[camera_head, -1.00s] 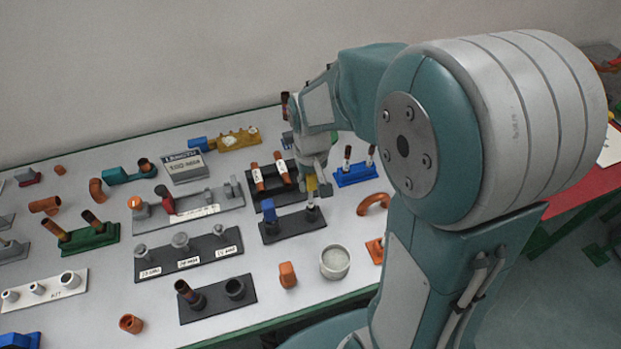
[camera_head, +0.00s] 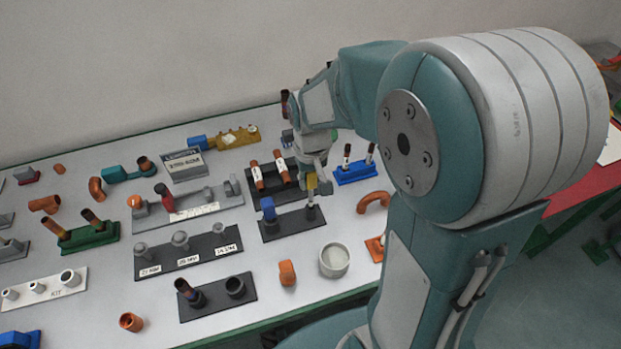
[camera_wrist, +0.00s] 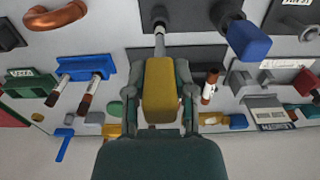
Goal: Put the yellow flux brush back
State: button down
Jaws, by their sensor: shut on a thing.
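The yellow flux brush (camera_wrist: 160,90) is upright between my gripper's fingers (camera_wrist: 161,120), which are shut on its yellow handle; the handle also shows in the head view (camera_head: 311,183). Its grey shaft points down to the dark socket (camera_wrist: 158,14) on the dark two-place holder (camera_head: 292,226). The shaft's tip meets the socket in the picture; I cannot tell how deep it sits. A blue-handled brush (camera_head: 268,209) stands in the holder's other place, and it also shows in the wrist view (camera_wrist: 248,40). My gripper (camera_head: 312,180) is above the holder's right end.
A blue stand (camera_head: 355,174) with two dark-tipped tubes is close to the right. A black rack with copper tubes (camera_head: 270,177) lies behind. An orange elbow (camera_head: 374,202), a white cup (camera_head: 334,261) and an orange fitting (camera_head: 287,273) are nearby.

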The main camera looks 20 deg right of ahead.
aim_at(311, 199)
jog(key=shift+f, duration=2.65)
jog(key=shift+c, duration=1.9)
grip_release()
notch_tip(311, 199, up, 12)
jog(key=shift+f, duration=0.1)
jog(key=s+r+t, duration=0.5)
jog(key=s+r, duration=0.3)
jog(key=s, duration=0.6)
jog(key=shift+r+t, duration=0.15)
jog(key=shift+t, duration=0.15)
jog(key=shift+c, duration=0.3)
